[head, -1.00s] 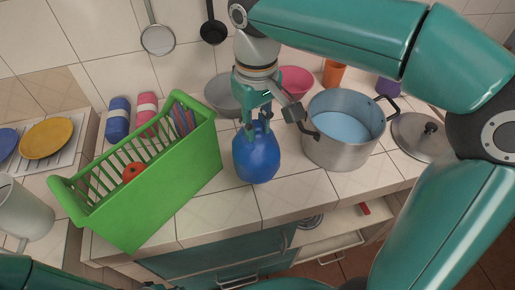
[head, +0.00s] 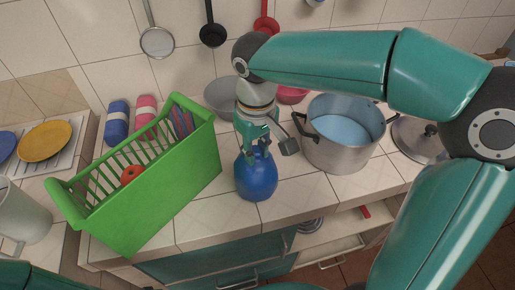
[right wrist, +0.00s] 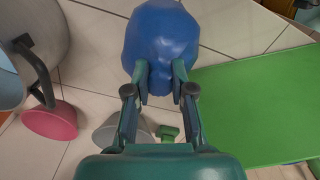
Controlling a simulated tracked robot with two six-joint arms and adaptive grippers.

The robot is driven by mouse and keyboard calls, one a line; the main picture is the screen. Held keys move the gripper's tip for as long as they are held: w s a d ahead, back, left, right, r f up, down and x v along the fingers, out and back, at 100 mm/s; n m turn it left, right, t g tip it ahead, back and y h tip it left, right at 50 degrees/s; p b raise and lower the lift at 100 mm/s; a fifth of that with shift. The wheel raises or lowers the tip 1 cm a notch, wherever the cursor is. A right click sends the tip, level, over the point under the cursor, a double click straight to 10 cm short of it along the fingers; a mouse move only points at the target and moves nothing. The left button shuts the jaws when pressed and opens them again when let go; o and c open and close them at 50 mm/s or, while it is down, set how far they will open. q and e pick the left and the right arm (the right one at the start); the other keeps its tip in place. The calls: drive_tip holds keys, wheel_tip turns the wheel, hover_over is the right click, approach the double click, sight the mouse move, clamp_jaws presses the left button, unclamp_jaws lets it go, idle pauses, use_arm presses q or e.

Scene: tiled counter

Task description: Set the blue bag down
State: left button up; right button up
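The blue bag (head: 256,178) is a rounded, lumpy sack in front of the pot and right of the green rack. My right gripper (head: 257,150) points down at its top, with its fingers on both sides of the gathered neck. In the right wrist view the bag (right wrist: 160,42) fills the space at the fingertips (right wrist: 164,86), which are shut on its neck. The bag is upright, low over the counter near its front edge; I cannot tell whether its bottom touches the tiles. My left gripper is out of view.
A green rack (head: 150,207) stands close on the left of the bag. A metal pot (head: 338,154) is on the right, with a grey bowl (head: 221,96) and a pink bowl (head: 291,95) behind.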

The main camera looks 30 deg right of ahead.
drive_tip(key=o, duration=0.5)
drive_tip(key=shift+c, duration=0.2)
drive_tip(key=shift+r, duration=0.15)
wheel_tip(320, 180, up, 12)
drive_tip(key=p, duration=0.1)
idle(0.4)
